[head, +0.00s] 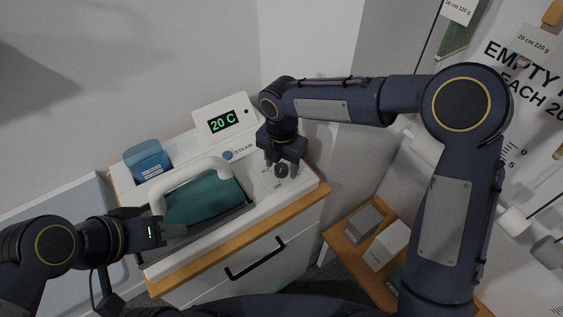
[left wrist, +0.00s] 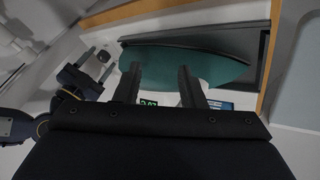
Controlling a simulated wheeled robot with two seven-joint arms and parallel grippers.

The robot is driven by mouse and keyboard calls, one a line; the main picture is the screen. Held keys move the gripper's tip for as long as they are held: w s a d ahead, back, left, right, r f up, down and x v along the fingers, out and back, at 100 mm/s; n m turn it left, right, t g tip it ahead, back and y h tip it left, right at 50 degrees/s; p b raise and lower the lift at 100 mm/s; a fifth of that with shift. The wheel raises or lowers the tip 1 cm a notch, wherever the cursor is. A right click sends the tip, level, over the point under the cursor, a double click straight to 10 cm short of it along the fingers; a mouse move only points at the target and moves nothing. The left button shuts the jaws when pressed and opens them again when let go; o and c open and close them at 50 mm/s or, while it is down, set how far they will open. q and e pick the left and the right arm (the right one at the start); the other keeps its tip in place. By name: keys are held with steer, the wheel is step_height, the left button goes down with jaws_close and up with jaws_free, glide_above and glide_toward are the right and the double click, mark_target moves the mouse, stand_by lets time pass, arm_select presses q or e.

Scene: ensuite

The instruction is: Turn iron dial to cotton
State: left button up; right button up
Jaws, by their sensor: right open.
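The iron has a teal body (head: 205,200) and a white handle (head: 190,172). It rests on a white station whose display (head: 222,122) reads 20 C. A small dark dial (head: 281,171) sits at the station's right, with OFF printed below it; its pointer setting is too small to read. My right gripper (head: 282,164) points down at the dial, open, fingers either side of it; whether they touch it I cannot tell. My left gripper (head: 168,236) is beside the handle's near end. In the left wrist view its fingers (left wrist: 160,88) are apart, with the teal iron (left wrist: 175,65) beyond.
A blue container (head: 147,160) stands at the station's back left. The station is on a wood-edged cabinet with a black drawer handle (head: 254,258). A lower wooden shelf (head: 345,240) with grey and white boxes is at the right. Walls close in behind.

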steer(key=shift+f, duration=0.1)
steer(key=c, duration=1)
steer(key=shift+m, duration=0.3)
